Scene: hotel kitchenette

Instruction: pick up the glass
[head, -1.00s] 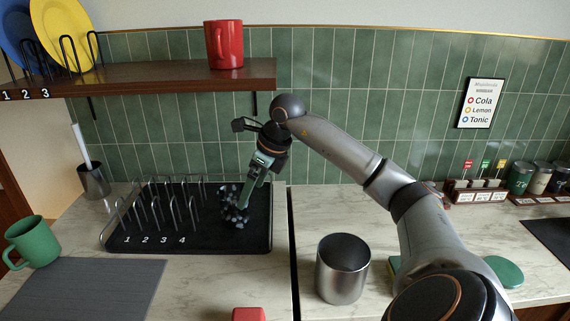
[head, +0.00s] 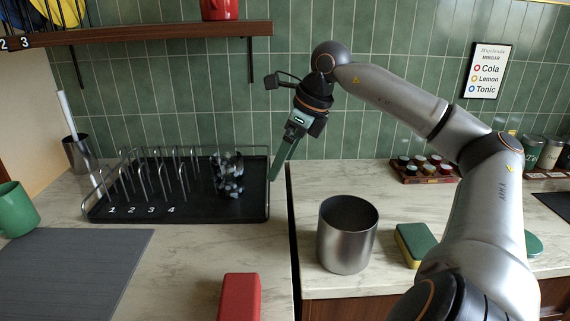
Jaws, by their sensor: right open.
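The glass (head: 229,176) appears as a speckled black, grey and white tumbler. It stands at the right end of the black drying rack tray (head: 200,214), right of the wire prongs. My right gripper (head: 277,174) is open and empty, pointing down just right of the glass, near the tray's right edge. In this view it is apart from the glass, though its exact depth is hard to judge. One finger shows green; the other is largely hidden. My left gripper is not in view.
A steel canister (head: 346,240), a green-topped sponge (head: 414,242) and a red block (head: 239,297) stand in front. A green mug (head: 15,210) and grey mat (head: 70,270) are at left. A wooden shelf (head: 150,36) overhangs the rack. Counter between rack and mat is clear.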

